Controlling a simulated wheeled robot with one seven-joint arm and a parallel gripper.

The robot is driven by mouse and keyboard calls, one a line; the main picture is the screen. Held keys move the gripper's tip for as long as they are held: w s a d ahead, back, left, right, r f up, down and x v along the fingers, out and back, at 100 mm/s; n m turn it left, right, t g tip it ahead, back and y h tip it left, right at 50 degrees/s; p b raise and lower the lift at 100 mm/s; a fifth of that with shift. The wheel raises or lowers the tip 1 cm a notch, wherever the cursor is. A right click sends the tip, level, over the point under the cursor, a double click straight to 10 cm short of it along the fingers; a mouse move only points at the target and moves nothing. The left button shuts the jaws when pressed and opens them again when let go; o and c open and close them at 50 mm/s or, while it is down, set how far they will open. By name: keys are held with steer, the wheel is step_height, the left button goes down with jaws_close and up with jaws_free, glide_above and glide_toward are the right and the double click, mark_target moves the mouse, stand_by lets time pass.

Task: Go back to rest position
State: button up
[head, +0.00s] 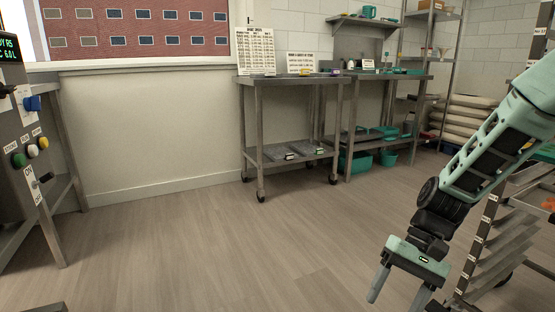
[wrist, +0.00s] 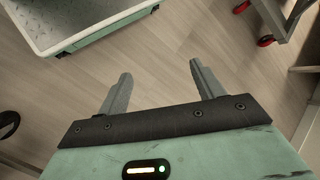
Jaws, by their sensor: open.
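My gripper (head: 397,293) hangs at the lower right of the head view, pointing down over the floor. My green arm reaches in from the right edge. In the wrist view my gripper (wrist: 158,85) shows its two grey fingers spread wide apart. Nothing is between them, only wooden floor (wrist: 165,60) beyond. The gripper is open and empty, and it touches nothing that I can see.
A tray rack (head: 490,262) stands close behind my arm at right. A wheeled steel table (head: 300,78) is at the back wall. A control panel machine (head: 25,150) is at left. The middle floor is clear.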

steer(key=s+a+r+n+t+h+p, duration=0.1)
steer(key=s+a+r+n+t+h, duration=0.15)
steer(key=s+a+r+n, duration=0.4)
steer(key=s+a+r+n+t+h+p, duration=0.1)
steer(key=s+a+r+n+t+h, duration=0.2)
steer(key=s, duration=0.7)
step_height(320, 180, up, 39)
steer(key=g+p, duration=0.1)
steer(key=p, duration=3.7)
steer(key=shift+a+n, duration=0.35)
steer(key=shift+a, duration=0.05)
steer(key=shift+w, duration=0.1)
